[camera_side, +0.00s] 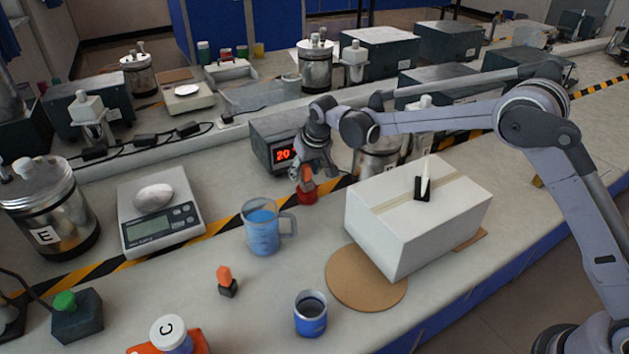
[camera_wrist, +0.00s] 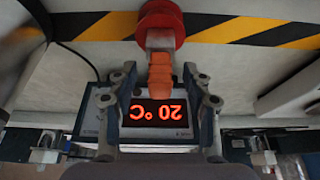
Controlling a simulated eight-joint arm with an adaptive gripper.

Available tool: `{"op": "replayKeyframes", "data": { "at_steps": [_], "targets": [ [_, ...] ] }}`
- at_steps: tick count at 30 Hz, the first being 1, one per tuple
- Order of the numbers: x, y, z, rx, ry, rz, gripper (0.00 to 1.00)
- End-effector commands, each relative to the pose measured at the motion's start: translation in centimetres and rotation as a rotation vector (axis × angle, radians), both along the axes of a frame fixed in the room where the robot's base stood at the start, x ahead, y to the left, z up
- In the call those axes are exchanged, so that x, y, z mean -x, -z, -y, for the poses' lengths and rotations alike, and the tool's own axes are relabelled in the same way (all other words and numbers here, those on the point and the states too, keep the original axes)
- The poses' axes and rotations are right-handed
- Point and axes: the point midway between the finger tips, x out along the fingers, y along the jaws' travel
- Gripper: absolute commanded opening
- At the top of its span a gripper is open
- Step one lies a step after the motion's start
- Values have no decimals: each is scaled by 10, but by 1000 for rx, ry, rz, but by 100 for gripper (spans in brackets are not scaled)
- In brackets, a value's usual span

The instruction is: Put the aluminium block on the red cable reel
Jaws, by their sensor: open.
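The red cable reel (camera_wrist: 172,12) is at the top centre of the wrist view. In the side view the red reel (camera_side: 308,197) sits on the bench in front of the display unit. A pale grey block (camera_wrist: 160,41) with an orange grip (camera_wrist: 160,76), apparently the aluminium block, overlaps the reel and appears to stand on it. In the side view its orange grip (camera_side: 305,175) shows just above the reel. My gripper (camera_wrist: 157,100) is open, its fingers spread either side of the grip with visible gaps. In the side view my gripper (camera_side: 312,165) is directly above the reel.
A display unit (camera_side: 267,140) reading 20 stands behind the reel. A blue mug (camera_side: 261,230) and a white box (camera_side: 415,215) flank it in front. A dark block with an orange grip (camera_side: 227,283), a blue cup (camera_side: 310,316) and a scale (camera_side: 160,212) stand nearby.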

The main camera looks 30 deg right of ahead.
Motion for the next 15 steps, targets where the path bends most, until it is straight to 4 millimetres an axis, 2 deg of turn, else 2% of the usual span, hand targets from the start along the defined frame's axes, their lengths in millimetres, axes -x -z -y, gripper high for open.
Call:
{"op": "replayKeyframes", "data": {
  "at_steps": [9, 15],
  "targets": [
    [24, -57, 0, 0, 0, 0, 50],
    [34, -82, 0, 0, 0, 0, 50]
  ]
}}
